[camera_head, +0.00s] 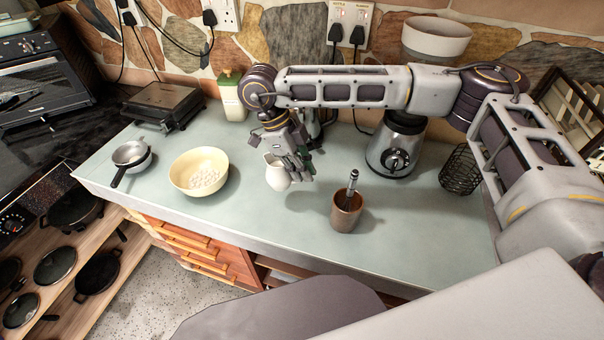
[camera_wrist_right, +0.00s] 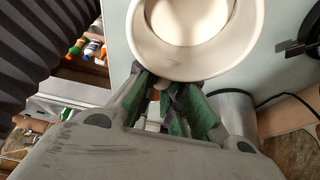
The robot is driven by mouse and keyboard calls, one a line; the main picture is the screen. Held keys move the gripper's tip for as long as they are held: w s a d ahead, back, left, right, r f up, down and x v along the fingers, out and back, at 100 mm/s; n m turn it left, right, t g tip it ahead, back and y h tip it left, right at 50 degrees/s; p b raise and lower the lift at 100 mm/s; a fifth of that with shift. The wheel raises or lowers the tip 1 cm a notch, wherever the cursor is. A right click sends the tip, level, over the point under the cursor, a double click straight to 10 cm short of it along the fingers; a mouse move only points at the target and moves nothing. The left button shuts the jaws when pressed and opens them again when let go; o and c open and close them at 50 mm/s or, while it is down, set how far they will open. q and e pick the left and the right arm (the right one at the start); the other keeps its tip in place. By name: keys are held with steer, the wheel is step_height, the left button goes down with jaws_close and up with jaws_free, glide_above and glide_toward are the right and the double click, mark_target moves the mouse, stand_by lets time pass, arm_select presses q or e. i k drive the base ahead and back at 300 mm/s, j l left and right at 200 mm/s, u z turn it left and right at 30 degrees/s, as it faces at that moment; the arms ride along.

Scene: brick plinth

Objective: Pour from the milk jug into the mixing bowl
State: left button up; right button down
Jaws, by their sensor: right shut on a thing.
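The milk jug (camera_head: 276,174) is small and cream-white. It looks upright in the head view; I cannot tell whether its base touches the counter. My right gripper (camera_head: 294,165) is shut on its right side. In the right wrist view the jug's round mouth (camera_wrist_right: 195,68) fills the top, with pale contents inside, and the green-padded fingers (camera_wrist_right: 180,108) close on its near side. The mixing bowl (camera_head: 199,160) is wide and cream-coloured, left of the jug and apart from it, with several pale round lumps inside. My left gripper is not in view.
A brown cup (camera_head: 346,214) with a utensil stands right of the jug, nearer the front edge. A saucepan (camera_head: 131,156) is left of the bowl. Counter between jug and bowl is clear.

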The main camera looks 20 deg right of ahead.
mark_target(199, 172)
steer(key=k+j, duration=0.2)
steer(key=k, duration=0.25)
steer(key=k+j, duration=0.2)
steer(key=k, duration=0.3)
